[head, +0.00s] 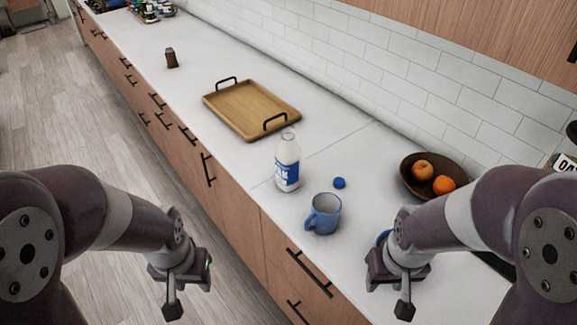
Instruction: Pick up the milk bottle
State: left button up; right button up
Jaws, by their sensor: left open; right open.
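The milk bottle (287,163) stands upright on the white counter. It is clear with white contents and a blue label, and its top looks uncapped. A small blue cap (339,183) lies on the counter to its right. My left gripper (173,300) is left of the bottle, out over the floor in front of the drawers, open and empty. My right gripper (404,300) is right of and nearer than the bottle, by the counter's front part, open and empty. Neither gripper touches the bottle.
A blue mug (323,214) stands close in front of the bottle, to its right. A wooden tray (250,108) with black handles lies behind it. A brown bowl (412,188) with fruit is at the right. A small dark shaker (171,58) stands farther back. Drawer handles (309,273) protrude below the counter.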

aim_at(287, 154)
jog(key=i+j+z, duration=0.7)
jog(key=j, duration=0.25)
jog(key=z, duration=0.85)
